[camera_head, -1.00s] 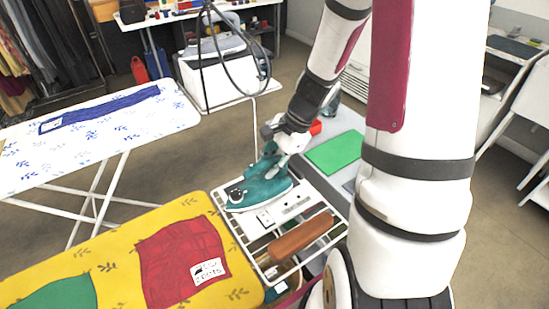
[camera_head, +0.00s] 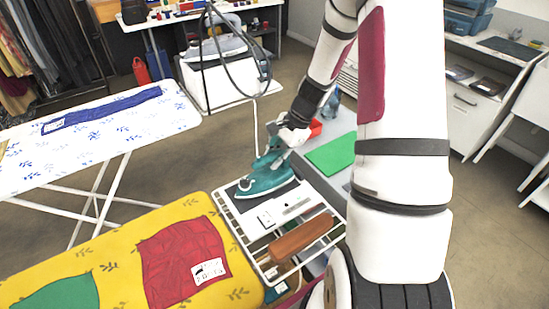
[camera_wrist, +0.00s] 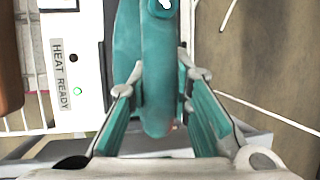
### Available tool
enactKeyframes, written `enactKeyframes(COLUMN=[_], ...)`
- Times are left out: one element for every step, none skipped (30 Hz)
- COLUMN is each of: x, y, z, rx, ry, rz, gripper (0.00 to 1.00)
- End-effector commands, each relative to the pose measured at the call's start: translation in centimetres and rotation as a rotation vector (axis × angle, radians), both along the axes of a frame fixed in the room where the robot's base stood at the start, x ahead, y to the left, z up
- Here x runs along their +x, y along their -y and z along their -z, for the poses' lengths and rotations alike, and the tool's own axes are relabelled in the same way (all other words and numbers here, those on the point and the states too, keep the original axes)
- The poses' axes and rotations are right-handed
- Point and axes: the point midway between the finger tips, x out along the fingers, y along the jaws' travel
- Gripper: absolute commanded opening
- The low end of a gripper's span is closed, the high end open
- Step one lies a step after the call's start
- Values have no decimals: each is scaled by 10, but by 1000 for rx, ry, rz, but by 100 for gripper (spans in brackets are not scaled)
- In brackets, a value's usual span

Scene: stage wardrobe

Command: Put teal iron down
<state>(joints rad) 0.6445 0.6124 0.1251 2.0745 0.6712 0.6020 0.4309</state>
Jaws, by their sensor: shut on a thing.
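The teal iron (camera_head: 267,181) is over the far left end of a white wire rack (camera_head: 225,212) at the end of the yellow ironing board. My gripper (camera_head: 277,150) is shut on its handle from above. In the wrist view the teal handle (camera_wrist: 158,105) sits between the two fingers. The iron looks about level, over a dark rest pad (camera_head: 236,193). I cannot tell whether its sole touches the pad. A white panel (camera_wrist: 72,70) marked "HEAT READY", with a small green light, is beside the iron.
A brown padded roll (camera_head: 301,238) lies on the near part of the rack. A yellow ironing board (camera_head: 120,250) with red cloth (camera_head: 183,262) is to the left. A green mat (camera_head: 331,152) lies on a grey surface to the right. Another iron (camera_head: 215,47) stands behind.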

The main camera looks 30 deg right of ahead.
Motion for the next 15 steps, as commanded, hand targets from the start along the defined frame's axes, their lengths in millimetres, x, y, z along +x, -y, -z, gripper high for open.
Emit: enactKeyframes(x=[0, 0, 0, 0, 0, 1, 0, 0, 0, 0, 0, 0, 0, 0, 0], y=[0, 0, 0, 0, 0, 0, 0, 0, 0, 0, 0, 0, 0, 0, 0], z=[-1, 0, 0, 1, 2, 3, 3, 3, 3, 3, 3, 3, 3, 3, 3], rx=[0, 0, 0, 0, 0, 0, 0, 0, 0, 0, 0, 0, 0, 0, 0], ry=[1, 1, 1, 0, 0, 0, 0, 0, 0, 0, 0, 0, 0, 0, -1], rz=[0, 0, 0, 0, 0, 0, 1, 1, 1, 1, 1, 1, 1, 1, 1], gripper=[0, 0, 0, 0, 0, 0, 23, 30, 39, 40, 40, 40, 40, 40, 40])
